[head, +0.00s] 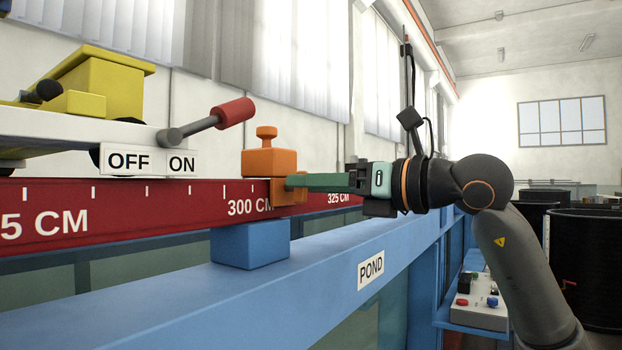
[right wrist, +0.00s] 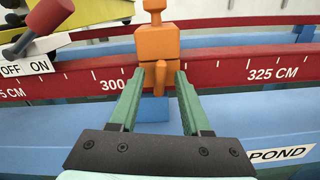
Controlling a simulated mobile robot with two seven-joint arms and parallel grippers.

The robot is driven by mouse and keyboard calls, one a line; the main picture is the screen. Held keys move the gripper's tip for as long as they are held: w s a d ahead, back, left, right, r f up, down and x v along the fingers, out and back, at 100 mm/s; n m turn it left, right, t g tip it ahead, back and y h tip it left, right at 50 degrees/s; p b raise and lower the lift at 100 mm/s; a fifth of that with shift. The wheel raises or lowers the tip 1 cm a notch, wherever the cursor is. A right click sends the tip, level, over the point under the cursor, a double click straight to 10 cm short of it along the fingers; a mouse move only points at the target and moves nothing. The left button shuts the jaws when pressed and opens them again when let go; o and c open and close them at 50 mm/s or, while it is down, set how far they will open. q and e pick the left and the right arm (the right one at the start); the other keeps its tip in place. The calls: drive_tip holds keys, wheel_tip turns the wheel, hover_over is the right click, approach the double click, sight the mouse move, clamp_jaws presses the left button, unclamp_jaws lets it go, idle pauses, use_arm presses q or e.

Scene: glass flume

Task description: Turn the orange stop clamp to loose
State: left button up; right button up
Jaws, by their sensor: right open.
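The orange stop clamp (head: 268,162) sits on the red rail near the 300 CM mark. It has a block body, a small knob on top and a narrow tab hanging down its front face. It also shows in the right wrist view (right wrist: 157,42), with the tab (right wrist: 160,82) between my two green fingers. My right gripper (head: 289,183) is open, its fingertips close in front of the clamp, one on each side of the tab. I cannot tell whether either finger touches it. My left gripper is not in view.
The red scaled rail (head: 100,208) runs above a blue beam (head: 320,255) labelled POND. A white carriage (head: 60,128) with a red-handled lever (head: 233,113) and OFF/ON plate stands left of the clamp. A button panel (head: 480,301) and black tanks (head: 590,265) are at right.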

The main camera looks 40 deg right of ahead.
drive_tip(key=shift+w+a, duration=0.1)
drive_tip(key=shift+w, duration=0.25)
drive_tip(key=shift+c, duration=0.4)
clamp_jaws()
